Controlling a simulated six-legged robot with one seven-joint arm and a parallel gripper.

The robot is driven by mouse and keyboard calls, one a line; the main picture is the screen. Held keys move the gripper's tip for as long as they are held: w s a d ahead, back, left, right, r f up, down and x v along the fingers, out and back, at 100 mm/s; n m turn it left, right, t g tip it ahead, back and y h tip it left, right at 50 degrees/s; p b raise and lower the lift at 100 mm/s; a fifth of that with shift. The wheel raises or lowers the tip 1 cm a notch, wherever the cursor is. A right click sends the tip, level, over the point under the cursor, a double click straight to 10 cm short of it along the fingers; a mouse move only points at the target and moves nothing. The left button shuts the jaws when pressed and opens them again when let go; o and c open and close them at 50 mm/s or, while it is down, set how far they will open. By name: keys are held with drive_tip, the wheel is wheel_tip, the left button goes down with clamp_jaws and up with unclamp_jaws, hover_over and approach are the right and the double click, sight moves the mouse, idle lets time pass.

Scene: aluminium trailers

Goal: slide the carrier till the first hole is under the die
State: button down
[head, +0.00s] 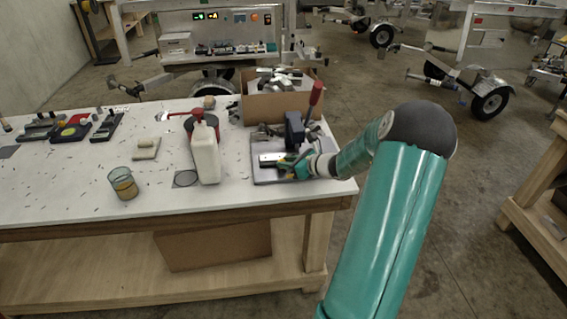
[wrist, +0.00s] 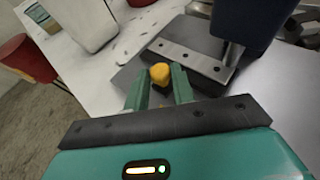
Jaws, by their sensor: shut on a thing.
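The carrier (wrist: 190,58), a bright steel strip with a row of small dark holes, lies on the press base (head: 262,178). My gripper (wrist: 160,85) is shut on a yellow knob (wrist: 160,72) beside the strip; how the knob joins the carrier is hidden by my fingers. The dark blue press (head: 294,130) stands over the carrier's far right part in the wrist view, with a steel ram (wrist: 234,52) coming down near its end. I cannot tell whether a hole lies under the die. A red-handled lever (head: 316,93) points up.
A cardboard box (head: 270,107) of metal parts stands behind the press. The white table (head: 70,190) has free room at front left.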

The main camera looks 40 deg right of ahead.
drive_tip(key=shift+s+d, duration=0.35)
drive_tip(key=shift+d, duration=0.15)
drive_tip(key=c, duration=1.2)
unclamp_jaws()
drive_tip(key=shift+s, duration=0.1)
drive_tip(key=v, duration=1.3)
drive_tip(key=shift+s+r, duration=0.25)
